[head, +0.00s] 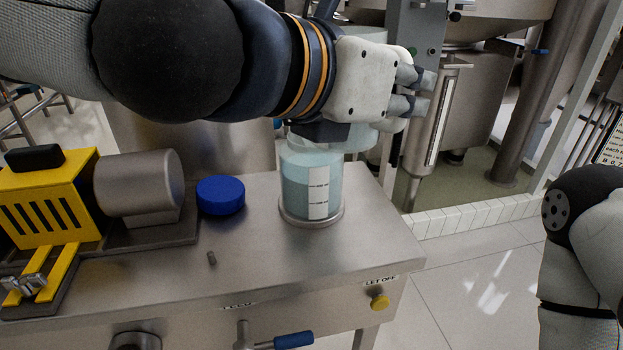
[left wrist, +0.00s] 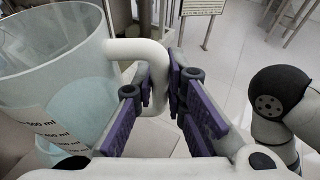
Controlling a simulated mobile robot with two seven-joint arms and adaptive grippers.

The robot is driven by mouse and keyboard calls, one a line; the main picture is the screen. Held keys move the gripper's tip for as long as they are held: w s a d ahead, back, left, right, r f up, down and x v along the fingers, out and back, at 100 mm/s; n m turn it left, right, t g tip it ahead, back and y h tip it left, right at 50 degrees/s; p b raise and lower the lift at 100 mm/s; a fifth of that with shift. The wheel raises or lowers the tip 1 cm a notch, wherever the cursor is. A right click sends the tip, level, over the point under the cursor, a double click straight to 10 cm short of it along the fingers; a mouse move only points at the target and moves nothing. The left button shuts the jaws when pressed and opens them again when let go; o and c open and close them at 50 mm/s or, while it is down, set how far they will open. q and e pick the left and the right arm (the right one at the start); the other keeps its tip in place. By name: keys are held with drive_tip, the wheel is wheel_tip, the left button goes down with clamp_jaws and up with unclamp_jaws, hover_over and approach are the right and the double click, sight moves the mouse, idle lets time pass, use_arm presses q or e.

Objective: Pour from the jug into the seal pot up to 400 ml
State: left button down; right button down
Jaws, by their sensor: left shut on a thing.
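My left gripper (head: 418,92) is shut on the handle of the clear jug (left wrist: 45,85). The white handle (left wrist: 150,62) sits between the purple finger pads (left wrist: 152,98) in the left wrist view. The jug carries a ml scale and holds pale blue liquid. In the head view my gripper and wrist hide most of it. The clear seal pot (head: 297,192) stands upright on the steel bench below and left of my gripper. It holds bluish liquid and has a white scale strip with dark marks. I cannot read its numbers. My right gripper is out of view.
On the steel bench (head: 255,255) a blue round cap (head: 220,195) lies left of the pot. A yellow machine with a grey motor (head: 140,185) stands farther left. A yellow knob (head: 379,302) and a blue-handled valve (head: 293,340) are on the bench front. Steel tanks stand behind.

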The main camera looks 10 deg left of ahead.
sight(412, 49)
use_arm(q)
drive_tip(key=shift+r, duration=0.1)
drive_tip(key=shift+r, duration=2)
